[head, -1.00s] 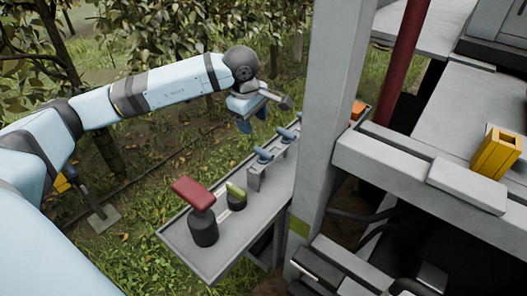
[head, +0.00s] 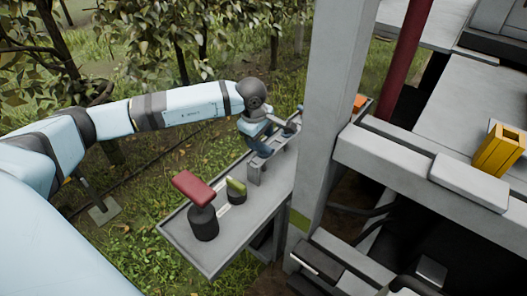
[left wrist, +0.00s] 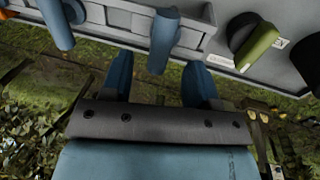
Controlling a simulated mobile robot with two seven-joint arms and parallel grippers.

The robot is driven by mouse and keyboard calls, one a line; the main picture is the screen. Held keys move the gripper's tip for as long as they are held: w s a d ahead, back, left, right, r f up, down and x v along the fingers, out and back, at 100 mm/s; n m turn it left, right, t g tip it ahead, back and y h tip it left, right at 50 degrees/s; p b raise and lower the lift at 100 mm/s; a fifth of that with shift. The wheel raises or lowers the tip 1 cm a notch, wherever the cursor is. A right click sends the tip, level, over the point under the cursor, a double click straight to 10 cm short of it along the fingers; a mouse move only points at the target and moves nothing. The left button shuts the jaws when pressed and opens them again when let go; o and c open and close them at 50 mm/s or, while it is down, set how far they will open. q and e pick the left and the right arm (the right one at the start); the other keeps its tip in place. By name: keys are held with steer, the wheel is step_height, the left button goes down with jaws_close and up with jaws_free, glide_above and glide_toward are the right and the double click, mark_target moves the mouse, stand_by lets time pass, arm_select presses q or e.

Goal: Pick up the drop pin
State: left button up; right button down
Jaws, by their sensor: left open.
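The drop pin, as I take it, is a blue-handled pin (left wrist: 164,38) in a grey rack (left wrist: 190,38) in the left wrist view. A second blue pin (left wrist: 57,24) stands left of it, and I cannot tell which one the task means. My left gripper (left wrist: 158,64) is open, its blue fingers on either side of the nearer end of the middle pin, with gaps visible on both sides. In the head view my left gripper (head: 262,143) is over the shelf's left edge and partly hides the pins. My right gripper is not in view.
The grey shelf (head: 207,252) carries a red-handled piece (head: 193,187) and a green-handled piece (head: 236,187) on dark bases. A grey post (head: 330,110) stands right of the rack. A yellow bracket (head: 498,152) sits on the machine at right. Grass lies left of the shelf.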

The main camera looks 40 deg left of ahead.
mark_target(262, 144)
arm_select(q)
steer(key=f, duration=0.3)
steer(key=shift+w+d+f, duration=0.1)
steer(key=shift+w+f, duration=0.15)
steer(key=shift+w, duration=0.1)
jaws_close()
steer(key=shift+r, duration=0.2)
